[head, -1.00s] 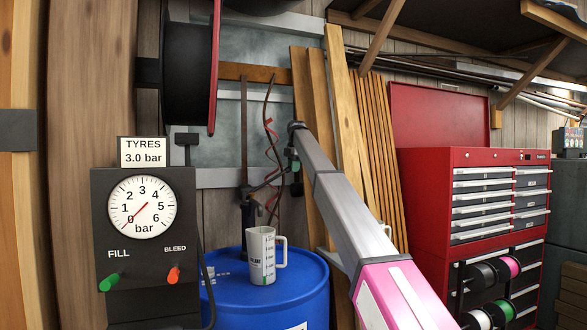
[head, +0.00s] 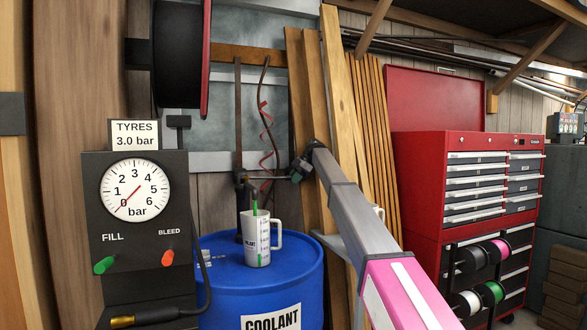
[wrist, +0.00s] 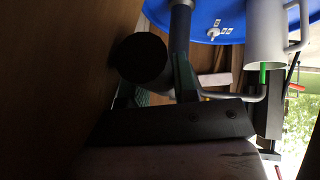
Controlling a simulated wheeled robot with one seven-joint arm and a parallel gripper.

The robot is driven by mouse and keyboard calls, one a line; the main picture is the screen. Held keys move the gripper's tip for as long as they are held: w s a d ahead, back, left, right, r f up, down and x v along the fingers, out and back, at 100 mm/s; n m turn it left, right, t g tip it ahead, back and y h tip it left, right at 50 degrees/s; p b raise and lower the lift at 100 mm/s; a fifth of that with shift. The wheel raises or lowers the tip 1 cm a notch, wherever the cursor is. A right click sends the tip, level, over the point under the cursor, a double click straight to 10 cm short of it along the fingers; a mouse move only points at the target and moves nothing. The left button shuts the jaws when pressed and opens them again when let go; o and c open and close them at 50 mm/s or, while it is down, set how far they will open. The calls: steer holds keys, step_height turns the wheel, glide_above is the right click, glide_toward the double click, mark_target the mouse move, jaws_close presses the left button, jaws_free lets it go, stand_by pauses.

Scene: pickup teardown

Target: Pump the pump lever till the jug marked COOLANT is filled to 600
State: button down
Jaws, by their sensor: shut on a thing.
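The white jug (head: 257,245) with a handle and black scale marks stands upright on the blue drum, under the pump spout (head: 248,184). Green liquid (head: 255,207) runs from the spout into the jug; the level inside cannot be read. The jug's lettering is partly turned away. My gripper (head: 299,169) is shut on the outer end of the pump lever (head: 270,178), which lies about level. In the dark, upside-down wrist view, the jug (wrist: 265,35), the green stream (wrist: 263,73) and a dark round lever grip (wrist: 142,60) show.
The blue drum (head: 220,295) carries a COOLANT label. A tyre gauge stand (head: 135,235) with a hose is on the left. Planks (head: 335,110) lean behind my arm. A red tool cabinet (head: 440,150) stands to the right. A black reel (head: 178,55) hangs above.

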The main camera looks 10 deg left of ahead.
mark_target(304, 178)
steer(key=shift+s+a+f+g+y, duration=0.15)
steer(key=shift+f+g+y, duration=0.3)
steer(key=shift+f, duration=0.85)
steer(key=shift+s+a+f+g+y, duration=0.15)
steer(key=shift+f+y, duration=0.5)
steer(key=shift+f, duration=0.6)
steer(key=shift+w, duration=0.1)
steer(key=c, duration=0.9)
jaws_free()
steer(key=shift+d+r, duration=0.1)
steer(key=v, duration=1)
steer(key=shift+d+r, duration=0.15)
steer(key=shift+r, duration=0.05)
steer(key=shift+w, duration=0.1)
